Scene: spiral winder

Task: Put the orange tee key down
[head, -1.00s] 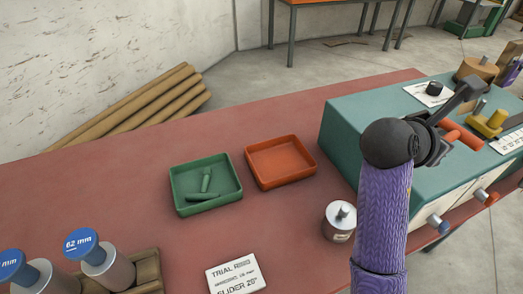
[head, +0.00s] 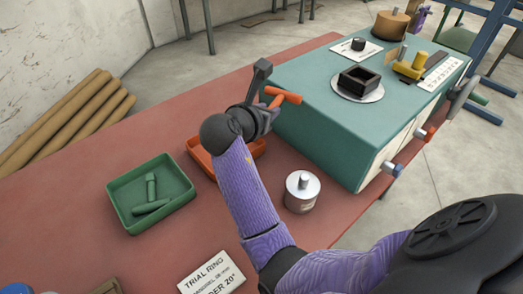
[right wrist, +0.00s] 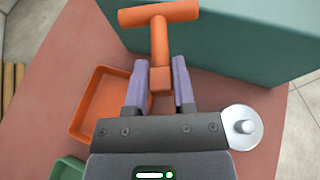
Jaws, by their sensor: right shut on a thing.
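The orange tee key (head: 284,97) is held by my right gripper (head: 266,108), above the bench. In the right wrist view the fingers (right wrist: 159,82) are shut on the lower end of its stem, and the crossbar of the tee key (right wrist: 158,13) points away from the gripper. The orange tray (head: 202,160) lies on the bench below, partly hidden by my right arm and gripper in the head view. In the wrist view the orange tray (right wrist: 84,103) is to the left of the fingers and its visible floor is empty. My left gripper is not in view.
A green tray (head: 117,205) with two green pieces stands left of the orange one. A teal machine (head: 320,128) with a black square socket (head: 360,79) stands to the right. A metal cylinder (head: 302,195) and a printed card (head: 212,274) are on the bench.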

